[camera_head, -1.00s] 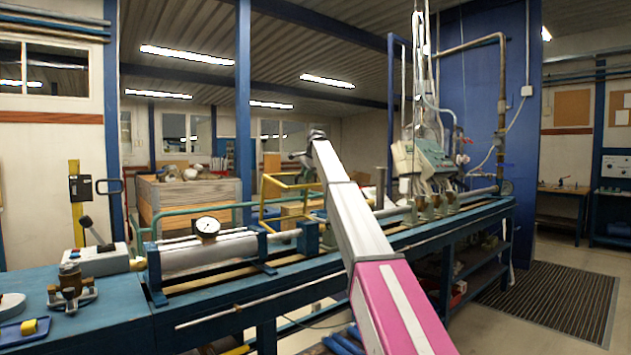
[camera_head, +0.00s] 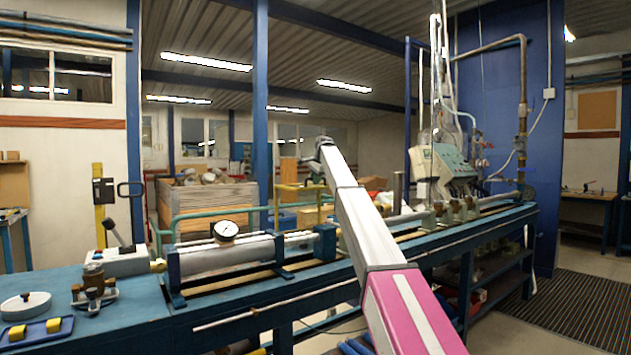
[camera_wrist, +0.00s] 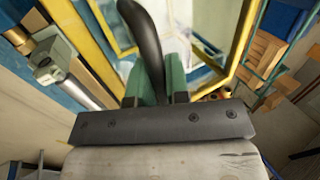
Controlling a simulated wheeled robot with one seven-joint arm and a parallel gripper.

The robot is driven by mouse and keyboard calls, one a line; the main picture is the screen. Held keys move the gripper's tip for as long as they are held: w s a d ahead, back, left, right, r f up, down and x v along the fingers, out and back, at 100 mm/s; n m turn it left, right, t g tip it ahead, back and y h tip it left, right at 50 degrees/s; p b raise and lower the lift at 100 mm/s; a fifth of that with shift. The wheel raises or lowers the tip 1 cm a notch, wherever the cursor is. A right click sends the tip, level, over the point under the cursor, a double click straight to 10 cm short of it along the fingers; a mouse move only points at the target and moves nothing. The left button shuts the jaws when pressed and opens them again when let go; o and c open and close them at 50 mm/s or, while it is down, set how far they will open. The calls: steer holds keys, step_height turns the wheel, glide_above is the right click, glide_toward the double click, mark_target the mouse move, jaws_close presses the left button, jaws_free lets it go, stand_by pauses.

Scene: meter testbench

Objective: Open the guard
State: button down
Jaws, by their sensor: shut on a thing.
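The guard is a yellow frame (camera_head: 287,187) over the far side of the long blue bench in the head view, partly hidden by my arm. In the wrist view its yellow bars (camera_wrist: 85,42) surround a clear pane. A dark curved handle (camera_wrist: 143,35) rises between the green fingers of my gripper (camera_wrist: 158,80), which is shut on it.
The blue bench (camera_head: 130,327) carries a grey cylinder with a pressure gauge (camera_head: 226,230), left of my arm. A green console (camera_head: 448,163) and pipework stand at the bench's right end. A wooden crate (camera_head: 205,200) stands behind. Floor is free at the right.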

steer(key=c, duration=1.1)
jaws_free()
steer(key=v, duration=1)
steer(key=shift+s+r, duration=0.15)
steer(key=shift+r, duration=0.2)
